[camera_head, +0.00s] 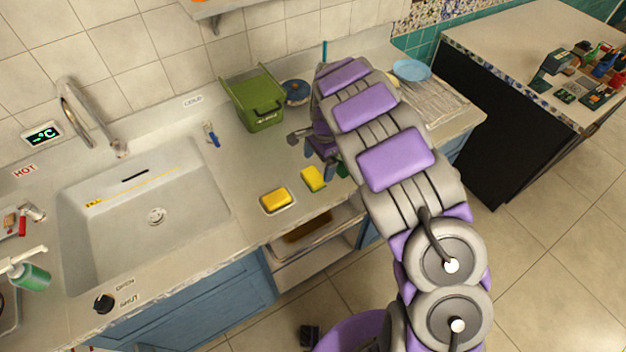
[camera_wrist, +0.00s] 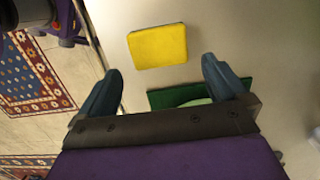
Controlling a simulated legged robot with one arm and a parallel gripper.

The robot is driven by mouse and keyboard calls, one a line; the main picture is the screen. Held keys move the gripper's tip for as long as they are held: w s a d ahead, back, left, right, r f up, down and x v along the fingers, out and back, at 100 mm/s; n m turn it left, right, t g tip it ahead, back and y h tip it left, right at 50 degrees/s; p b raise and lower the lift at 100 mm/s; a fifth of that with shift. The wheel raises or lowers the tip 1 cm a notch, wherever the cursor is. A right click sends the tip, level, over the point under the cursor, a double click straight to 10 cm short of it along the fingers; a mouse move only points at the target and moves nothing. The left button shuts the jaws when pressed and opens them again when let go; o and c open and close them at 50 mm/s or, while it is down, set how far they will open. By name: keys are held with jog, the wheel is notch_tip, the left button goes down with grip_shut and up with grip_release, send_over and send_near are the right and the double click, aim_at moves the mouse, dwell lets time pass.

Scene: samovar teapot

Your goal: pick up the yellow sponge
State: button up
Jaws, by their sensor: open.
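A yellow sponge (camera_head: 313,178) with a green edge lies flat near the counter's front edge. In the wrist view, what looks like the same sponge (camera_wrist: 157,46) lies just beyond my fingertips, apart from them. My gripper (camera_head: 319,158) is above the counter beside this sponge, partly hidden by my arm. In the wrist view my gripper (camera_wrist: 163,78) has its two dark fingers spread, with nothing held between them. A second yellow sponge-like block (camera_head: 277,200) sits to the left on a pale dish or base.
A green item (camera_wrist: 185,94) lies partly behind my gripper. A green bin (camera_head: 253,100) stands at the back, and a sink (camera_head: 155,215) is to the left. Below the counter's front edge is an open shelf (camera_head: 315,245). A patterned rug (camera_wrist: 32,75) lies on the floor.

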aim_at(313, 175)
jog(key=shift+s+a+f+b, duration=0.15)
jog(key=shift+a+f+b, duration=0.15)
jog(key=shift+f, duration=0.65)
jog(key=shift+s+a+f+b, duration=0.15)
jog(key=shift+a+f+b, duration=0.1)
jog(key=shift+f, duration=0.65)
jog(key=shift+s+a+f+b, duration=0.15)
jog(key=shift+a+f+b, duration=0.15)
jog(key=shift+f, duration=0.65)
jog(key=c, duration=0.8)
jog(key=shift+c, duration=0.2)
jog(key=shift+r, duration=0.1)
jog(key=shift+r, duration=0.5)
jog(key=r, duration=0.1)
jog(key=r+p, duration=0.1)
jog(key=shift+s+r, duration=0.2)
jog(key=shift+r, duration=0.15)
jog(key=s+d+r+p, duration=0.1)
jog(key=s+d+p, duration=0.1)
jog(key=s, duration=1.3)
jog(key=shift+s+d, duration=0.2)
jog(key=shift+d, duration=0.25)
jog(key=shift+r, duration=0.1)
